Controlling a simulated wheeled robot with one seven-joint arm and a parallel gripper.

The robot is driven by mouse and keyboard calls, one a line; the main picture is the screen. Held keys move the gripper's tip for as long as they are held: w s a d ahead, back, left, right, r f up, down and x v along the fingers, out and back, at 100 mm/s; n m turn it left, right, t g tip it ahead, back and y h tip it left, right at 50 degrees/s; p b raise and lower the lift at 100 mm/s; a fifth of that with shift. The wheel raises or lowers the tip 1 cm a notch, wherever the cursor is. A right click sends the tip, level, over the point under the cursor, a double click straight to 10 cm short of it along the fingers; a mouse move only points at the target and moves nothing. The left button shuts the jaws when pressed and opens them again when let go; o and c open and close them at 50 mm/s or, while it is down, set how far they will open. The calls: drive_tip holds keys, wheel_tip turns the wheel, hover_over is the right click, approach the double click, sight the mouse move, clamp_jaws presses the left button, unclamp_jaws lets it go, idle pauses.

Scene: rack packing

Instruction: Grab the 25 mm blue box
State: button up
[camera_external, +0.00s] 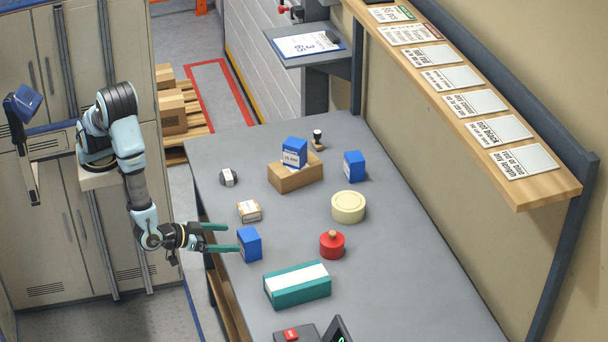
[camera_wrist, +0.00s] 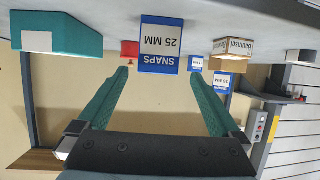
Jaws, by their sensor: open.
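A blue box (camera_external: 249,245) stands upright near the table's left edge. In the wrist view, which is upside down, this blue box (camera_wrist: 161,45) is labelled "SNAPS 25 MM" and sits ahead of the fingertips, roughly centred between them. My gripper (camera_external: 232,237) is open and empty, its green fingers reaching over the table edge from the left toward this box. The fingers also show in the wrist view (camera_wrist: 158,76). A second blue box (camera_external: 294,152) stands on a brown carton (camera_external: 292,177), and a third blue box (camera_external: 354,166) stands farther back; their small labels are hard to read.
A small labelled carton (camera_external: 248,211) sits just behind the near blue box. A teal box (camera_external: 298,290) lies in front of it, and a red pot (camera_external: 332,246) and cream tape roll (camera_external: 348,207) stand to the right. The table's right side (camera_external: 420,270) is clear.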

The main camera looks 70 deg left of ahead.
sight(240, 239)
drive_tip(key=p+x, duration=0.1)
drive_tip(key=x, duration=0.4)
drive_tip(key=shift+w+f, duration=0.15)
drive_tip(key=p+x, duration=0.2)
drive_tip(key=x, duration=0.2)
drive_tip(key=shift+w, duration=0.4)
drive_tip(key=shift+w+f, duration=0.25)
drive_tip(key=c, duration=1.4)
drive_tip(key=shift+r, duration=0.15)
drive_tip(key=shift+c, duration=0.2)
